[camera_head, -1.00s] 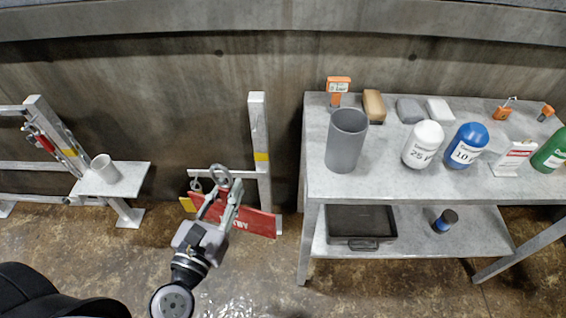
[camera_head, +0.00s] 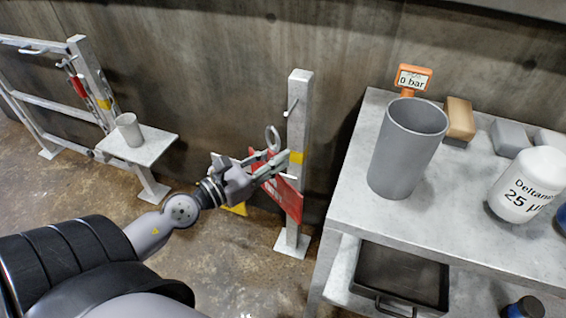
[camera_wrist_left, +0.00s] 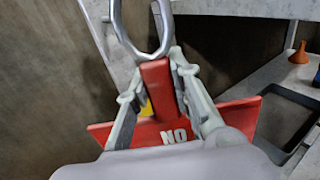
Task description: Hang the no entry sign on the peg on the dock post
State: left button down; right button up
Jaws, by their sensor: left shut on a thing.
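The red no entry sign (camera_head: 287,200) hangs from my left gripper (camera_head: 276,165), which is shut on its narrow neck just under a metal ring (camera_head: 272,137). In the left wrist view the fingers clamp the red neck (camera_wrist_left: 158,88), with the ring (camera_wrist_left: 143,25) above and the word "NO" on the plate below. The dock post (camera_head: 300,125) stands upright just right of the ring. A short peg (camera_head: 291,107) sticks out from its upper left side. The ring shows lower and left of the peg, not on it. My right gripper is not in view.
A grey table (camera_head: 345,205) with a grey cylinder (camera_head: 407,150) and a white bottle (camera_head: 525,185) stands close right of the post. A concrete wall runs behind.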

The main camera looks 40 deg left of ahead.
pick_arm(q)
jog(key=shift+w+a, duration=0.1)
jog(key=shift+w, duration=0.2)
jog(key=shift+w+a, duration=0.2)
jog(key=shift+w, duration=0.65)
jog(key=shift+w+a+f+b, duration=0.15)
jog(key=shift+w+a+f, duration=0.15)
jog(key=shift+w, duration=1)
jog(key=shift+w+a+f+b, duration=0.2)
jog(key=shift+w+a+f, duration=0.15)
jog(key=shift+w, duration=1)
jog(key=shift+w+a+f+b, duration=0.15)
jog(key=shift+w+a+f, duration=0.15)
jog(key=shift+w, duration=1)
jog(key=c, duration=1.3)
grip_release()
jog(key=shift+c, duration=0.2)
